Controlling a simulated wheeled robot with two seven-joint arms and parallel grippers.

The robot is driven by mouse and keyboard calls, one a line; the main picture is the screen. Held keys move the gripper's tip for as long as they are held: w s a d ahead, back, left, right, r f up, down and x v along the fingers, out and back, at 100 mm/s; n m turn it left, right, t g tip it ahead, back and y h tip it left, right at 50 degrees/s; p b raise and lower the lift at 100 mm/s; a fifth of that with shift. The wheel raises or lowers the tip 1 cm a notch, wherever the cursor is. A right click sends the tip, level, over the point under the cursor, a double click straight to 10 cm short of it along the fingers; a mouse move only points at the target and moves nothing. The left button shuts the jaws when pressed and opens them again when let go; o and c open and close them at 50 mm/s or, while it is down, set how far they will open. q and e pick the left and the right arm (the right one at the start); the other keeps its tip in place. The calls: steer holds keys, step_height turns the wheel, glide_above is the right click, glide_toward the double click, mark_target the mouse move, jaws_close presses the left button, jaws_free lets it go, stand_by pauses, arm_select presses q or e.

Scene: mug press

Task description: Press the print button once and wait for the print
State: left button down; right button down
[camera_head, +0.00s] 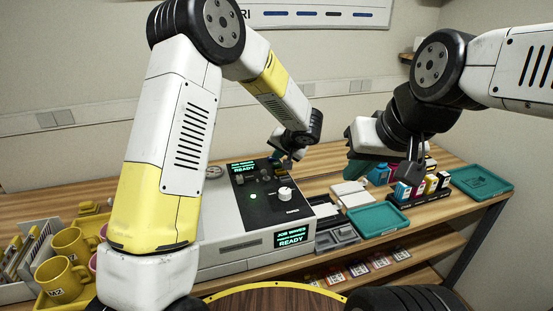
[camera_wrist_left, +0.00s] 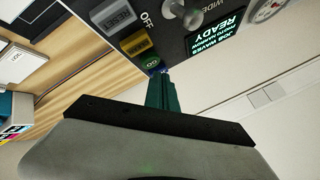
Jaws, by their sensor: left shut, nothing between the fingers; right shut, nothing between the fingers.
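The press (camera_head: 225,215) is a white box with a black control panel (camera_head: 262,207). Its screens (camera_head: 290,238) read READY. In the left wrist view, a round green button (camera_wrist_left: 152,62) with small lettering sits at the panel edge, beside a yellow button (camera_wrist_left: 137,44) and a grey RESET button (camera_wrist_left: 115,18). My left gripper (camera_head: 278,156) is shut and empty at the panel's far side. Its teal fingertips (camera_wrist_left: 160,76) are right by the green button; I cannot tell whether they touch it. My right gripper (camera_head: 357,168) is shut and empty, above the table right of the press.
Yellow mugs (camera_head: 62,279) stand in a tray at the left. Teal trays (camera_head: 378,221), a white block (camera_head: 350,193) and coloured ink bottles (camera_head: 430,186) are right of the press. A lower shelf (camera_head: 385,262) holds several small cards.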

mark_target(278, 165)
arm_select(q)
steer(key=shift+f, duration=0.1)
stand_by(0.5)
steer(key=shift+f, duration=0.35)
steer(key=shift+f, duration=0.45)
stand_by(0.6)
stand_by(0.3)
steer(key=shift+r, duration=3.4)
